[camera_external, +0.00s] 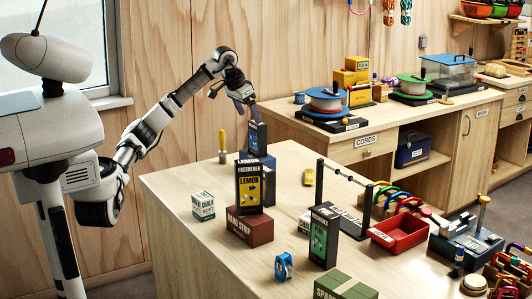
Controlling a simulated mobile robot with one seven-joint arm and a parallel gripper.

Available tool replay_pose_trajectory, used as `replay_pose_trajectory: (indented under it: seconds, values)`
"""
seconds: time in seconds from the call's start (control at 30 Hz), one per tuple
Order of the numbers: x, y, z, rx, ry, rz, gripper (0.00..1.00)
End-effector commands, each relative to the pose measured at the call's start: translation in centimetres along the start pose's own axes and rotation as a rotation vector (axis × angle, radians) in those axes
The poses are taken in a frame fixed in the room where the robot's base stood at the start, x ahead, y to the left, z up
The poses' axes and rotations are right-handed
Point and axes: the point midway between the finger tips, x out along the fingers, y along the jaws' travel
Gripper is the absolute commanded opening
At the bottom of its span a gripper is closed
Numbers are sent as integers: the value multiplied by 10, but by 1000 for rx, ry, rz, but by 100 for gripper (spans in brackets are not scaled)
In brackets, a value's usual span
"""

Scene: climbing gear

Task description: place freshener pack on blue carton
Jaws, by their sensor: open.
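A dark freshener pack with a light blue label (257,137) stands upright, apparently on top of the dark blue carton (269,162). The carton is partly hidden behind another pack. My gripper (247,108) is open, its fingers pointing down at the top of the blue-labelled pack. I cannot tell whether a finger still touches it. A yellow lemon freshener pack (249,187) stands upright on a brown box (251,231) closer to the camera. A dark pack with a green label (320,237) stands to the right on the worktop.
A yellow-handled tool (222,145) stands near the back edge.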

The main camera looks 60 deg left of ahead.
Motion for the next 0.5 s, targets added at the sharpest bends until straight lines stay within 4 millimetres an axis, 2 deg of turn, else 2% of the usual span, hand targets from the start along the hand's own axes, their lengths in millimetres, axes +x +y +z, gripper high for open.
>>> replay_pose_trajectory:
  seconds: [0.1,0.2,0.5]
  values:
    - [-15,0,0,0,1,-1,85]
    - [-22,0,0,0,0,-1,85]
    - [-25,0,0,0,0,-1,85]
